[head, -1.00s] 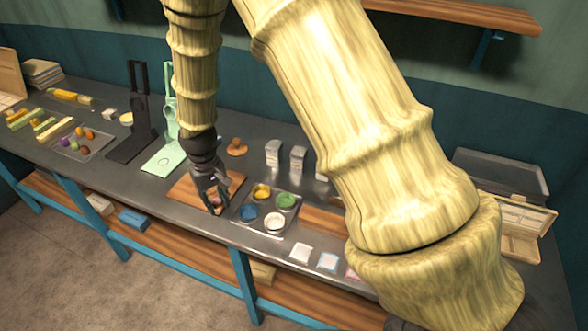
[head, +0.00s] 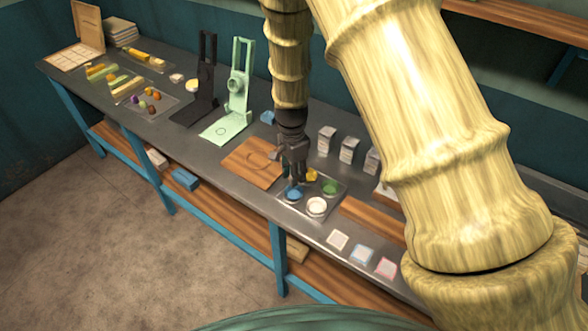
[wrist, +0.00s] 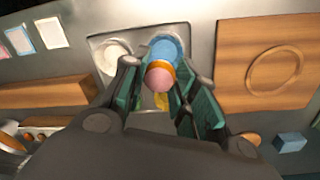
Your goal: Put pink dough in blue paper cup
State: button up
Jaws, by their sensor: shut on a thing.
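My gripper (head: 292,182) is over the near-left part of a metal tray. In the wrist view its green-lined fingers (wrist: 160,85) are closed on the pink dough (wrist: 159,79), a round pink lump with an orange band along one side. The blue paper cup (head: 293,195) sits in the tray's front-left compartment. In the wrist view the cup (wrist: 166,46) is partly covered by the dough, which overlaps its edge. I cannot tell the exact height of the dough above the cup. The dough is not clearly visible in the head view.
The tray (head: 303,208) also holds a white cup (head: 317,206), a green cup (head: 330,187) and a yellow cup (head: 311,174). A wooden board (head: 251,162) lies to the left. A mint-green press (head: 237,95) and small canisters (head: 349,149) stand behind.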

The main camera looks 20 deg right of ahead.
jog(key=shift+f+m, duration=0.1)
jog(key=shift+m, duration=0.7)
jog(key=b, duration=0.3)
send_over(294, 194)
jog(key=shift+f, duration=2.75)
jog(key=o, duration=0.9)
jog(key=shift+o, duration=0.2)
jog(key=shift+r, duration=0.15)
jog(key=r, duration=1.1)
jog(key=shift+w+a+r, duration=0.1)
jog(key=shift+w+r, duration=0.25)
jog(key=shift+w, duration=0.05)
